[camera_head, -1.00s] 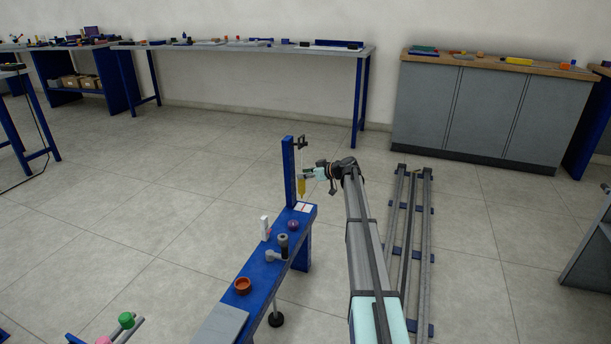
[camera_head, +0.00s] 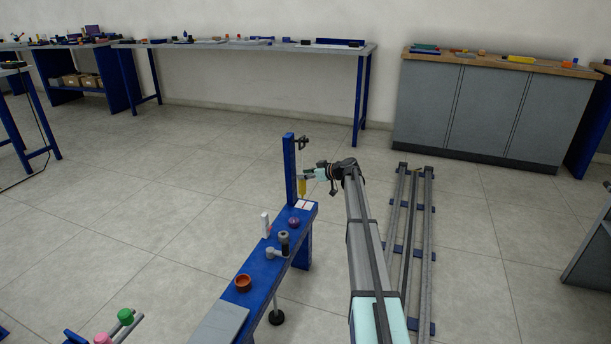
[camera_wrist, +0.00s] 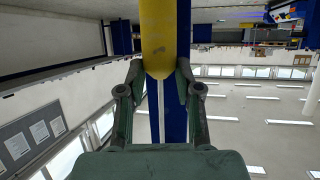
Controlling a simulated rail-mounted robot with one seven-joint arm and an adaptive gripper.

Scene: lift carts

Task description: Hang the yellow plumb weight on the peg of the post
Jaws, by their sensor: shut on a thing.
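The blue post (camera_head: 289,168) stands upright at the far end of the narrow blue bench, with a dark peg (camera_head: 302,141) near its top. The yellow plumb weight (camera_head: 302,187) hangs upright beside the post, below the peg and above the bench. My gripper (camera_head: 306,176) is shut on it from the right. In the wrist view, which is upside down, the weight (camera_wrist: 157,40) sits between my two fingertips, with the blue post behind it. The weight's top is outside the wrist view. I cannot tell whether anything links the weight to the peg.
The blue bench (camera_head: 262,290) also bears a white card (camera_head: 306,206), a purple ball (camera_head: 294,222), a white block (camera_head: 265,224), a grey-black tool (camera_head: 282,240) and a brown bowl (camera_head: 243,283). Floor rails (camera_head: 428,250) run right of my arm. Open floor lies left of the bench.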

